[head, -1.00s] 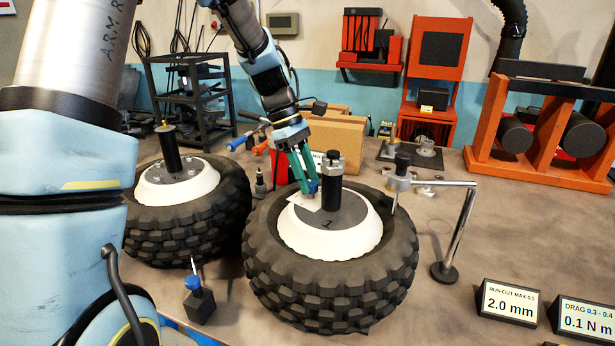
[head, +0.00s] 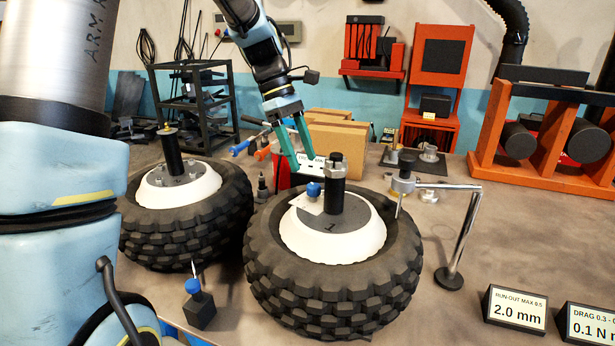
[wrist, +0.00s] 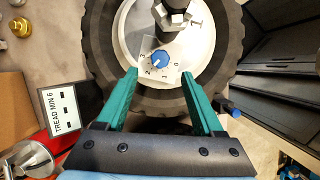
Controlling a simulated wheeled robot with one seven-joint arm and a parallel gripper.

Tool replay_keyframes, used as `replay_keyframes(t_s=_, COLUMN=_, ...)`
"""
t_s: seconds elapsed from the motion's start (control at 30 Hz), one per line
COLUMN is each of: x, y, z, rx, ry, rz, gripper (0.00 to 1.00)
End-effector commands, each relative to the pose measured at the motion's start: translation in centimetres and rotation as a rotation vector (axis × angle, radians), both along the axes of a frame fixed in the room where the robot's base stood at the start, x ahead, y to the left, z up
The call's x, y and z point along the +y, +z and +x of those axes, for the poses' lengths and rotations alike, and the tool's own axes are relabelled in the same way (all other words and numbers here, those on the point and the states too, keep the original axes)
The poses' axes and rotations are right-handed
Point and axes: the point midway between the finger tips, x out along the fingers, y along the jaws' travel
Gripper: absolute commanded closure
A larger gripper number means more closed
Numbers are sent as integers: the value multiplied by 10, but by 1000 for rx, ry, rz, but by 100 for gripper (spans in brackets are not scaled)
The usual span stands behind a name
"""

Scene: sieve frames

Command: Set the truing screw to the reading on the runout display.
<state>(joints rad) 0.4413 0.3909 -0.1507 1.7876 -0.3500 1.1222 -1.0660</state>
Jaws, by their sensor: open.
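The truing screw is a blue knob (head: 313,189) on a white numbered plate (head: 301,204) on the front wheel's hub (head: 335,235). In the wrist view the knob (wrist: 159,57) has a pale mark toward the lower left; its exact reading is too small to tell. The runout display (head: 516,309) reads 2.0 mm. My gripper (head: 307,163) is open and empty, above and behind the knob, apart from it. In the wrist view its green fingers (wrist: 158,76) are spread wide, with the knob beyond the tips.
A black post with a metal nut (head: 336,170) stands close beside the knob. A gauge arm on a stand (head: 447,230) reaches to the tyre's right side. A second wheel (head: 185,210) lies left. A drag display (head: 590,325) stands right. A cardboard box (head: 338,142) is behind.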

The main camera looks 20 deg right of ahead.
Motion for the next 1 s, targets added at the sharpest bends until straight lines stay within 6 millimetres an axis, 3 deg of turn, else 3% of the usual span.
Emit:
replay_keyframes(t_s=0.3, x=10, y=38, z=13, rx=-1, ry=1, rz=0, gripper=31)
replay_keyframes(t_s=0.83, x=13, y=40, z=14, rx=-4, ry=-1, rz=1, gripper=31)
replay_keyframes(t_s=0.93, x=32, y=30, z=16, rx=-45, ry=-26, rz=3, gripper=31)
replay_keyframes(t_s=1.0, x=60, y=15, z=19, rx=-104, ry=-69, rz=8, gripper=31)
